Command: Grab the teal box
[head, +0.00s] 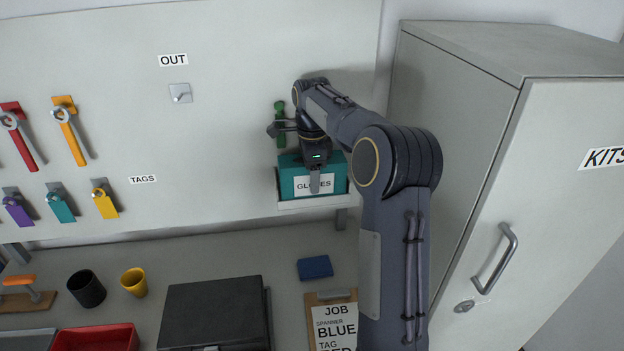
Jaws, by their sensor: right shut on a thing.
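The teal box (294,185) with a white label reading "GLOVES" sits on a small white shelf (297,204) on the wall board. My right gripper (315,180) comes down over it from above, with one finger visible in front of the label. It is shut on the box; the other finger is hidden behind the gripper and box. My left gripper is not in view.
A green-handled tool (280,133) hangs just above the box. Below are a black case (215,312), a blue block (315,267), a clipboard (334,322) and cups. A grey cabinet (455,130) stands close on the right.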

